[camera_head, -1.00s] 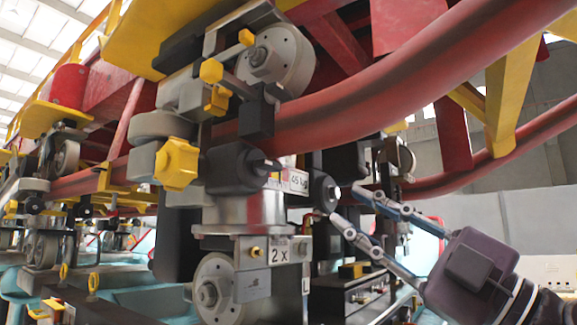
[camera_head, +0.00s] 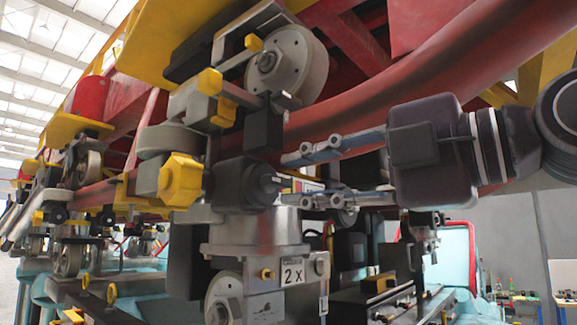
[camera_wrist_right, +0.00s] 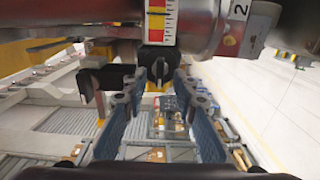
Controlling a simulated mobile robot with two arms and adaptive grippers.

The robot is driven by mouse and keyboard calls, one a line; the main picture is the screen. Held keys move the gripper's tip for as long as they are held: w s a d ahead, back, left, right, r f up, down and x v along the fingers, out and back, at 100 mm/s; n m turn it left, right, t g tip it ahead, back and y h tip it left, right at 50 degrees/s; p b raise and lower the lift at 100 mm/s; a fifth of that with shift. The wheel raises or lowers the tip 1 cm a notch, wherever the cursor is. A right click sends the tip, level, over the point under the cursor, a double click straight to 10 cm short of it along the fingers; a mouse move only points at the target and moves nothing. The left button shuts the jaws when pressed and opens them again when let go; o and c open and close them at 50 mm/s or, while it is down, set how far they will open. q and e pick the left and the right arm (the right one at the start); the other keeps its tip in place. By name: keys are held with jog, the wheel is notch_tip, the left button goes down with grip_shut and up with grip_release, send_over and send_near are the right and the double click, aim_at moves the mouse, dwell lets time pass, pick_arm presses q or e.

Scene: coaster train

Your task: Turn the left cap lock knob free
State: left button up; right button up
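A black knob (camera_head: 270,184) sticks out of a black block (camera_head: 232,183) on the coaster bogie in the head view, below the red rail tube. I take it for the left cap lock knob. My right gripper (camera_head: 286,180) points left at it, its two blue-grey fingers apart, one higher and one lower than the knob. In the right wrist view the open fingers (camera_wrist_right: 158,82) stand either side of a dark knob (camera_wrist_right: 158,66) under a red and yellow scale. Whether they touch it I cannot tell. A second dark knob (camera_head: 346,214) is partly hidden behind the lower finger. My left gripper is not in view.
A yellow knob (camera_head: 180,180) sits left of the black block. The red rail tube (camera_head: 370,100) runs close above my right gripper. A silver housing with a "2 x" plate (camera_head: 293,272) is below. A grey wheel (camera_head: 290,62) is above.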

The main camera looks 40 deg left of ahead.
aim_at(275, 182)
jog(key=shift+w+a+p, duration=0.1)
jog(key=shift+a+p, duration=0.4)
jog(key=shift+a, duration=0.95)
jog(key=shift+d, duration=0.1)
grip_shut()
